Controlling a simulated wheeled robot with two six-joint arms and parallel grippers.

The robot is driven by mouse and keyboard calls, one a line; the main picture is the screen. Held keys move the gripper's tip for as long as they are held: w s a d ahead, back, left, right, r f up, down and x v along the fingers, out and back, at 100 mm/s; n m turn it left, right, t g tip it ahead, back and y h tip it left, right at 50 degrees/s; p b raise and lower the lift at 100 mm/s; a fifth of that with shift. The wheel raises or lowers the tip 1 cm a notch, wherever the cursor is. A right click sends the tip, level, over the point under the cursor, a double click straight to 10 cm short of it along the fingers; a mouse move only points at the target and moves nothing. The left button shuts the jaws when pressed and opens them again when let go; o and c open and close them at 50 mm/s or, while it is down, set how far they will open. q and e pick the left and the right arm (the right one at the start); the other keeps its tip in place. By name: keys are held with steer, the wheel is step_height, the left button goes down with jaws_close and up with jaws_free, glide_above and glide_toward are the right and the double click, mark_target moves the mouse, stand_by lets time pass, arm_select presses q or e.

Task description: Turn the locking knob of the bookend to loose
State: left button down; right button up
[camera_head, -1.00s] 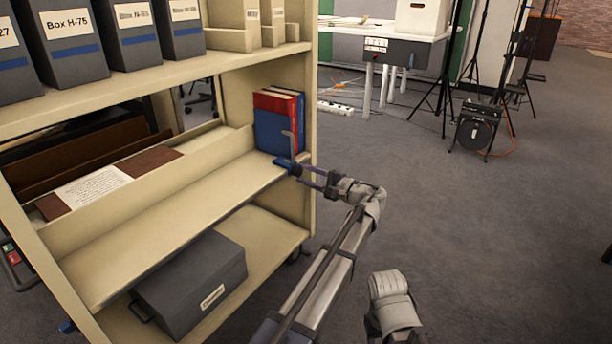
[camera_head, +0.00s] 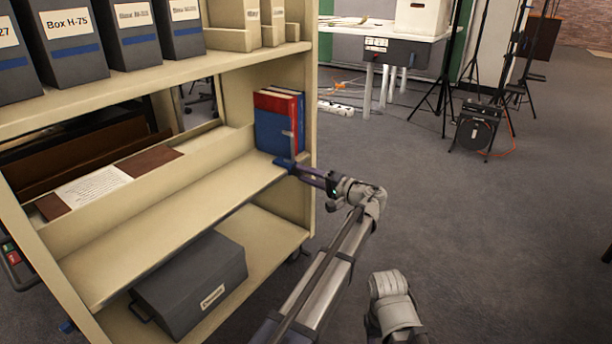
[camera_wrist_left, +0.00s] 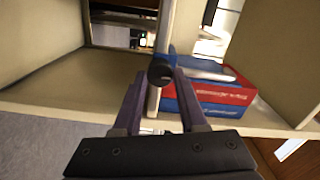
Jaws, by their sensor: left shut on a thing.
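The bookend (camera_head: 290,146) stands on the cart's middle shelf at its right end, against the upright books. Its blue part (camera_wrist_left: 172,57) and pale metal plate (camera_wrist_left: 208,71) show in the left wrist view. Its dark round locking knob (camera_wrist_left: 160,73) sits between my left fingertips there. My left gripper (camera_head: 297,168) is shut on the knob at the shelf's front edge. The fingers hide the knob's sides, and I see no mark of its setting. My right gripper is out of view.
Red and blue books (camera_head: 277,120) stand beside the bookend, close to the cart's right side panel (camera_head: 309,100). A grey box (camera_head: 195,280) is on the lower shelf. Grey boxes (camera_head: 68,45) stand on the top shelf.

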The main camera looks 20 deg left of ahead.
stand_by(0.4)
arm_select(q)
steer(key=shift+c, duration=2.3)
jaws_free()
